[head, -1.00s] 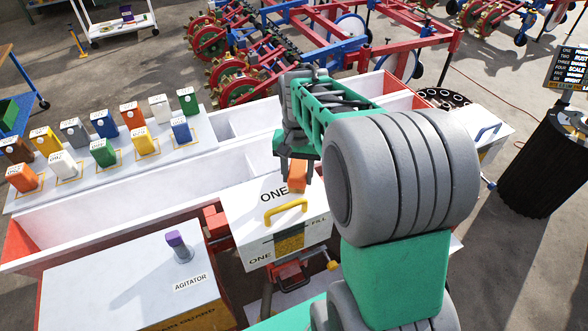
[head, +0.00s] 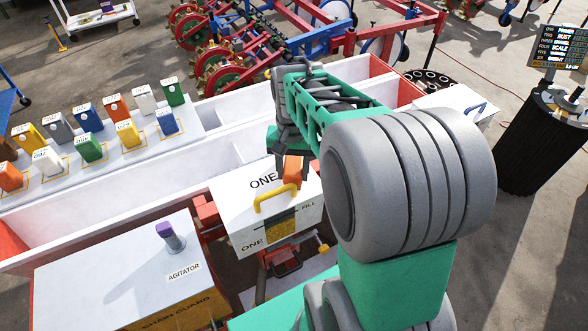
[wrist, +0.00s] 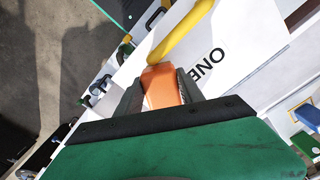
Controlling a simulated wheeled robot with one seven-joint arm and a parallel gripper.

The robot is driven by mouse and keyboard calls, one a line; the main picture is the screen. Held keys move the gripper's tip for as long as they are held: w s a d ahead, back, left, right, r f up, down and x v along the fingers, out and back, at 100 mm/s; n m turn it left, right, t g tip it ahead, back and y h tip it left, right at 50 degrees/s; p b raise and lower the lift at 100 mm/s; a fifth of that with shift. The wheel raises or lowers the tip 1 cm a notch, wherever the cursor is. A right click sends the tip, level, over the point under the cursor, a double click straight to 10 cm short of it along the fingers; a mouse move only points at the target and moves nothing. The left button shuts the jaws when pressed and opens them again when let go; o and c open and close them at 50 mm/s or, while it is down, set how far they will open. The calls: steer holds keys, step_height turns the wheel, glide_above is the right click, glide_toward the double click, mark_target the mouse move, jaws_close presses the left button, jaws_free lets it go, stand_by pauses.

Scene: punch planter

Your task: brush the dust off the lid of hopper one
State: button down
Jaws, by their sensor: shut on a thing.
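Hopper one is a white box with a white lid (head: 235,200), marked "ONE", with a yellow handle (head: 276,198) at its front edge. My gripper (head: 292,170) is over the right part of the lid, beyond the handle. It is shut on an orange block-like thing (head: 294,168), perhaps the brush; no bristles show. In the wrist view the orange thing (wrist: 161,86) sits between the two dark fingers, close to the yellow handle (wrist: 180,32). I cannot tell whether it touches the lid. No dust can be made out, and my arm hides the lid's right side.
A white agitator cover (head: 110,260) with a purple-topped knob (head: 171,236) stands at front left. A long white trough (head: 110,215) runs behind the hopper. Several coloured containers (head: 90,146) stand on a white shelf at left. Another hopper with a blue handle (head: 476,108) is at right.

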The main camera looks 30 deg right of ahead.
steer(key=shift+w+r+p, duration=0.1)
steer(key=shift+w+p, duration=0.45)
steer(key=shift+w, duration=2.75)
step_height(320, 180, up, 6)
steer(key=p, duration=0.4)
steer(key=shift+r, duration=0.1)
steer(key=shift+r+p, duration=0.6)
steer(key=shift+r, duration=0.85)
